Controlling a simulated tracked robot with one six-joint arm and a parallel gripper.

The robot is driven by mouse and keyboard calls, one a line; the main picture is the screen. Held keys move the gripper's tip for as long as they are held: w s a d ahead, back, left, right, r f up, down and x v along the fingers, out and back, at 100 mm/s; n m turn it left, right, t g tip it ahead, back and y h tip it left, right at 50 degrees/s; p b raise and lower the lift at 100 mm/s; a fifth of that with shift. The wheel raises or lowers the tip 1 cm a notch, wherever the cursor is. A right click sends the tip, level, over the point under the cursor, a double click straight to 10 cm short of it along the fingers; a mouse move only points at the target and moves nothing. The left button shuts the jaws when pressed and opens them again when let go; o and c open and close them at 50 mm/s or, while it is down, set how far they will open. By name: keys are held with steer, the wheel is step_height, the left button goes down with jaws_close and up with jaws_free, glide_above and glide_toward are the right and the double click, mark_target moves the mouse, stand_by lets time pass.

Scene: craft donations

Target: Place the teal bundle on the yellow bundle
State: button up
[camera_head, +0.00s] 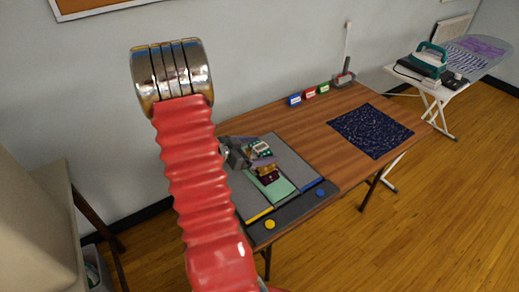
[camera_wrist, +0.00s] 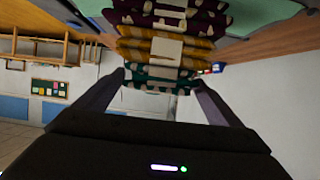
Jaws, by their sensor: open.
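The teal bundle (camera_wrist: 150,73), with pale spots and a light band, lies against the yellow bundle (camera_wrist: 140,48) in the wrist view, with no clear gap between them. The yellow bundle rests on a maroon bundle (camera_wrist: 155,17); the wrist picture is upside down, so teal is the top of the stack. My gripper (camera_wrist: 157,80) is open, with one finger at each end of the teal bundle. In the head view the teal bundle (camera_head: 261,148), yellow bundle (camera_head: 268,169) and my gripper (camera_head: 250,151) are small and partly hidden by my arm.
A dark blue speckled cloth (camera_head: 371,130) and several small boxes (camera_head: 309,93) lie farther right.

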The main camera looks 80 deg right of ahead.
steer(key=shift+r, duration=0.1)
steer(key=v, duration=1.2)
steer(key=shift+w, duration=0.1)
stand_by(0.5)
